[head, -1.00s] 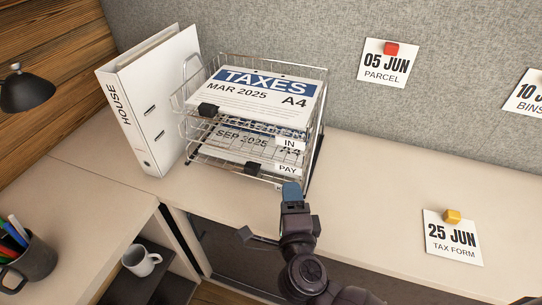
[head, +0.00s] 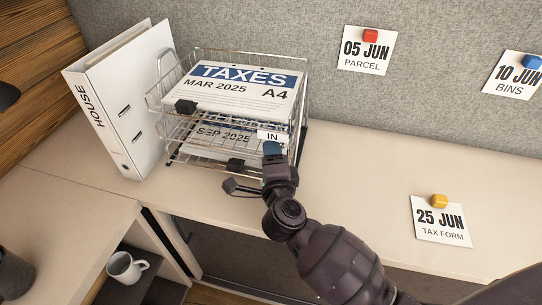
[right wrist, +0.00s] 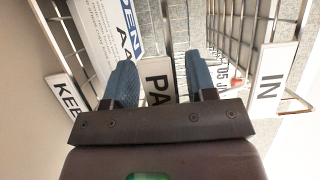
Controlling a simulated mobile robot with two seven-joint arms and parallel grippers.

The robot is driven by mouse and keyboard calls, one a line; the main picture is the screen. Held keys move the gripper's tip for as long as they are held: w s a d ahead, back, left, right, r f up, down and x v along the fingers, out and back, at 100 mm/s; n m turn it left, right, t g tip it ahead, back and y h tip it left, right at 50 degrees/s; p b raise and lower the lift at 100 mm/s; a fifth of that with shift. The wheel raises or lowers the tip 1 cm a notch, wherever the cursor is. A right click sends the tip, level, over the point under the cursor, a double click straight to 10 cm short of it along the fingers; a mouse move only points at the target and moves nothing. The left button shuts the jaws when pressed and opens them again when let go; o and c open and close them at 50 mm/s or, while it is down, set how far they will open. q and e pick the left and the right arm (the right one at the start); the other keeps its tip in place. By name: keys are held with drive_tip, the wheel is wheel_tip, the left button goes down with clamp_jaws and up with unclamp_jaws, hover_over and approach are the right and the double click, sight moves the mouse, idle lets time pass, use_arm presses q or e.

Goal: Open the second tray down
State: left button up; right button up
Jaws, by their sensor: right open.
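A wire tray stack (head: 303,120) stands on the desk against the grey partition. Its top tray bears an IN label (head: 270,137) and holds a TAXES paper (head: 245,84). In the right wrist view, the stack appears sideways, with the IN label (right wrist: 268,80) at right, the PAY label (right wrist: 160,82) of the second tray in the middle, and a partly cut KEEP label (right wrist: 64,97) at left. My right gripper (head: 272,150) is at the stack's front right, hiding the PAY label in the head view. Its open blue fingers (right wrist: 158,70) lie either side of the PAY label; contact is unclear.
A white HOUSE binder (head: 125,105) stands close to the stack's left. Black clips (head: 186,106) sit on the tray fronts. A white mug (head: 122,268) is on a lower shelf. The desk right of the stack is clear up to the 25 JUN note (head: 440,225).

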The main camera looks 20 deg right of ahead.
clamp_jaws()
idle(0.3)
